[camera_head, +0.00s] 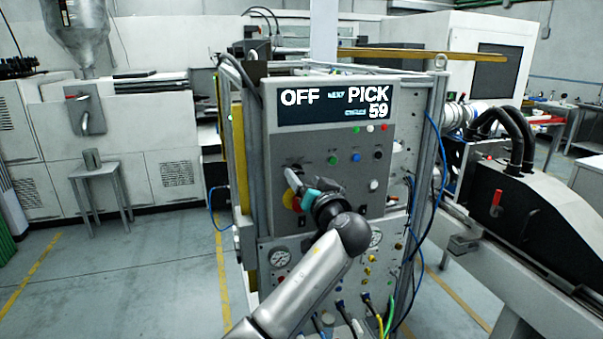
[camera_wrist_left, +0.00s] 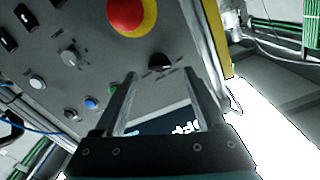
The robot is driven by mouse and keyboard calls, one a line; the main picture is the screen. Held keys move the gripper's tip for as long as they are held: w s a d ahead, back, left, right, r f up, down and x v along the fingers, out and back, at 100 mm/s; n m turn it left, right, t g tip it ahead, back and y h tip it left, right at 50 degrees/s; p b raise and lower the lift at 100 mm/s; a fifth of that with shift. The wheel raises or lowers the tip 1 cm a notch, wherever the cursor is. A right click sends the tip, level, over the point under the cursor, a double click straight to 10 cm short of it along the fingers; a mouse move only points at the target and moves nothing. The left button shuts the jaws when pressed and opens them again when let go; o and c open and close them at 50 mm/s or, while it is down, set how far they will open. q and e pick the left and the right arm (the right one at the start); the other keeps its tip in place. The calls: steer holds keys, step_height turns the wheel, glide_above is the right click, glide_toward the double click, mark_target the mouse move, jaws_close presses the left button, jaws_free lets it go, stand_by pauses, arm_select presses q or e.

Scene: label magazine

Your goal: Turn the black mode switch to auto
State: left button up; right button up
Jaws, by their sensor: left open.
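The black mode switch (camera_wrist_left: 160,63) sits on the grey control panel (camera_wrist_left: 60,20) in the left wrist view, beside the red stop button on its yellow ring. My left gripper (camera_wrist_left: 163,76) is open and empty. Its two fingers point at the panel, one on each side of the switch in that view; I cannot tell whether they touch it. In the head view the left gripper (camera_head: 291,180) is at the left part of the panel (camera_head: 400,115), below the display (camera_head: 335,103), which reads OFF, NEXT PICK and 59. My right gripper is not in view.
The red stop button (camera_wrist_left: 131,14) is close to the fingers; its yellow ring (camera_head: 289,201) shows partly behind my gripper in the head view. Coloured buttons (camera_head: 356,157) line the panel to the right. Blue cables (camera_head: 437,150) hang at the panel's right side. Floor at left is mostly clear.

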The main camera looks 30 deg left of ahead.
mark_target(297, 170)
arm_select(q)
steer(key=shift+x, duration=1.4)
steer(key=shift+c, duration=0.4)
jaws_close()
